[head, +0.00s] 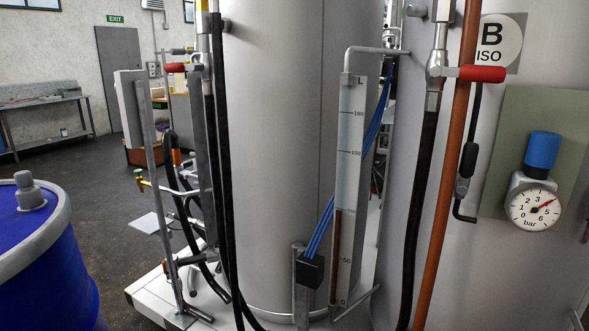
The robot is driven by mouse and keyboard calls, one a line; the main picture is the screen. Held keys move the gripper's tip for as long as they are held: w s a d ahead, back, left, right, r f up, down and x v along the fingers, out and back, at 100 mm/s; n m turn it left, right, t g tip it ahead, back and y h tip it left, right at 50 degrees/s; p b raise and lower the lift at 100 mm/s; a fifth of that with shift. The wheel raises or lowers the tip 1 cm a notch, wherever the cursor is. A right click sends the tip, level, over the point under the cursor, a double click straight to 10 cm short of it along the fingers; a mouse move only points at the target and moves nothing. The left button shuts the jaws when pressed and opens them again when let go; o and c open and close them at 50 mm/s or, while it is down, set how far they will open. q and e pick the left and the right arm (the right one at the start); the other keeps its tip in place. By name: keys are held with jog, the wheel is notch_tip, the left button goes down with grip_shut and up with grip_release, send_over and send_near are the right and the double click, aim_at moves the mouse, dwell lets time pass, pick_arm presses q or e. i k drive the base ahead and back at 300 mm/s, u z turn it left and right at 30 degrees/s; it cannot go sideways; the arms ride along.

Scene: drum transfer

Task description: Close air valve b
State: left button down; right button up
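A tank with a round plate "B ISO" (495,42) stands at the right. Beside the plate, a valve with a red handle (482,73) sits on a vertical hose line; its handle lies level, crosswise to the line. Below it, a small valve with a black grip (469,160) sits on a thin dark line; the grip stands nearly upright, along the line. No readable label marks either as air valve b. Right of these, a blue knob (542,150) sits above a bar gauge (534,208), its red needle pointing to the upper right. Neither of my grippers shows.
An orange-brown hose (446,180) and a black hose (419,210) hang before tank B. Another tank (275,150) with a level gauge (350,130) and a left red-handled valve (177,68) stands mid-picture. A blue drum (45,285) is at lower left; open floor lies behind it.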

aim_at(469, 157)
jog(key=z, duration=1.25)
